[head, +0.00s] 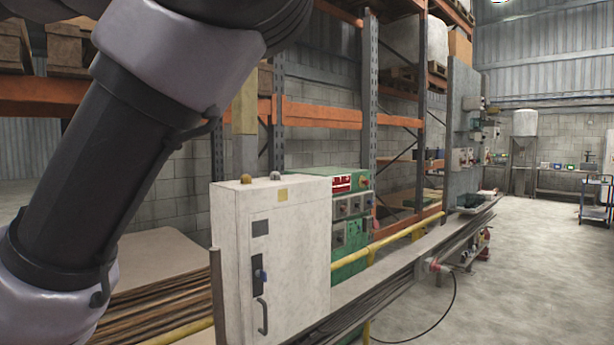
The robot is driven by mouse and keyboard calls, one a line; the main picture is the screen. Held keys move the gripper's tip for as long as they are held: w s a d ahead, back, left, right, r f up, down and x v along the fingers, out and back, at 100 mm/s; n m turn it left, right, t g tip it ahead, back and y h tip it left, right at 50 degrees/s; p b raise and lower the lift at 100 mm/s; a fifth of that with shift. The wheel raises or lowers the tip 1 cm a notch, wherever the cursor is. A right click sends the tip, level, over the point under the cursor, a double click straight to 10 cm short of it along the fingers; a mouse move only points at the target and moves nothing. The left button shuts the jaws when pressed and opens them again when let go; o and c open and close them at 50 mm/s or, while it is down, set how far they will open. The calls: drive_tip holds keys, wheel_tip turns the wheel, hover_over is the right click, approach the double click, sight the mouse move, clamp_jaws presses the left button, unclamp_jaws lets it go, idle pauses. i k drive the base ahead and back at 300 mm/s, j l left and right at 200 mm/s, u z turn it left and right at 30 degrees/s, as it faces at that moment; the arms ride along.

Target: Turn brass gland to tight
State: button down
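A small brass-coloured fitting (246,179) stands on top of the pale cabinet (295,250), near its left edge. It looks like the brass gland, but it is too small to tell how tight it sits. A paler fitting (275,175) stands to its right on the same top. My arm crosses the left side of the head view, in front of the racking. My gripper is out of view, so its state and its distance from the gland do not show.
A yellow rail (405,230) and a long bench run to the right. Stacked sheets (150,295) lie at left. Open floor (540,260) is at right.

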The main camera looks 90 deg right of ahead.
sight(246, 179)
drive_tip(key=l+z, duration=0.2)
drive_tip(key=z, duration=2)
drive_tip(key=i+l+z, duration=0.3)
drive_tip(key=i+l, duration=0.15)
